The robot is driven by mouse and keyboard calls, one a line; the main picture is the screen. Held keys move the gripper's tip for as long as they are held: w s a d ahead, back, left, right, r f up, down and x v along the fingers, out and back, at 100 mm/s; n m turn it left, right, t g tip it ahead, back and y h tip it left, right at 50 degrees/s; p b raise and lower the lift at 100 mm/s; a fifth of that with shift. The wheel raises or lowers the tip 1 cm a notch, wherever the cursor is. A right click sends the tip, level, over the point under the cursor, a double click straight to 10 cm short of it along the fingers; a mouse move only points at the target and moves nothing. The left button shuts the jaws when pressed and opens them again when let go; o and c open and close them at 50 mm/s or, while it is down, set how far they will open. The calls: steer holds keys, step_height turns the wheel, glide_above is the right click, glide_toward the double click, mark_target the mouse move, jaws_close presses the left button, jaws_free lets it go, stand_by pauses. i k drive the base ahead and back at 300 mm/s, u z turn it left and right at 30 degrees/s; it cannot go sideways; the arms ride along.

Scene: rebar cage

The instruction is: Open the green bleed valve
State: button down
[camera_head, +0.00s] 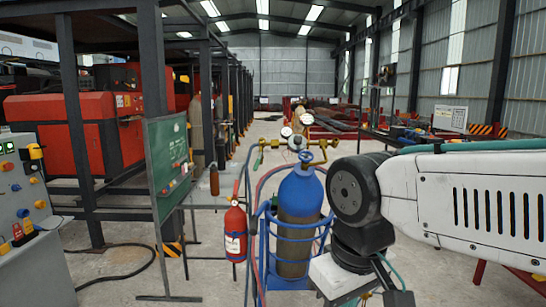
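A blue gas cylinder (300,197) stands upright in a blue frame (266,262) near the middle of the view. A brass valve assembly with round gauges (294,142) sits at its top. A small green handle (258,160), which looks like the green bleed valve, hangs at the left end of the brass piping. Its exact turn position is too small to tell. My arm reaches in from the right, and its dark wrist joint is just right of the cylinder, below the valve. My fingertips cannot be made out; the arm's end runs to the bottom edge.
A red fire extinguisher (235,232) stands left of the cylinder. A green board (168,160) and a control panel (22,215) are farther left. Hoses (257,190) hang beside the cylinder. A workbench (385,138) stands behind at right.

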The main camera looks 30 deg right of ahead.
mark_target(257, 165)
steer(key=z, duration=0.5)
steer(key=i, duration=1.35)
steer(key=u, duration=0.3)
